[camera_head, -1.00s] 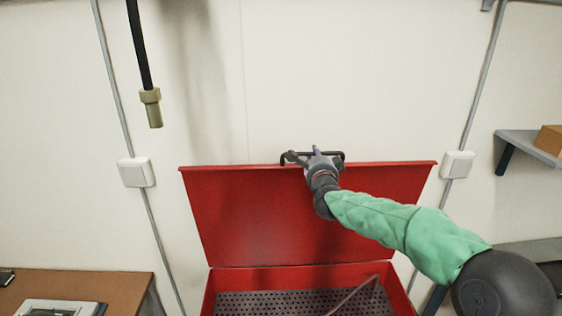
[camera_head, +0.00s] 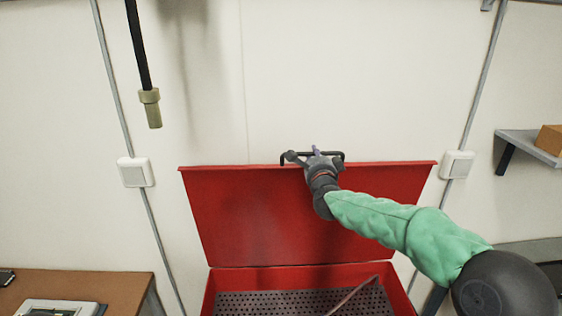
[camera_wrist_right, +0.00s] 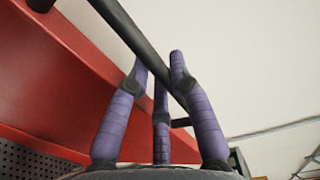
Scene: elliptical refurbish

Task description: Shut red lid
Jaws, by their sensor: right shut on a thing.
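The red lid (camera_head: 265,222) stands open and upright at the back of the red box (camera_head: 300,277) in the head view. A black bar handle (camera_head: 294,157) sits at the middle of its top edge. My right gripper (camera_head: 318,157) is at this handle, with its arm reaching in from the right. In the right wrist view the purple fingers of the right gripper (camera_wrist_right: 160,80) are around the black handle (camera_wrist_right: 128,32), and the red lid (camera_wrist_right: 40,75) is at left. My left gripper is not in view.
A black hose with a brass end (camera_head: 151,107) hangs at upper left. A brown table (camera_head: 110,283) is at lower left. A shelf (camera_head: 522,145) with a cardboard box is at right.

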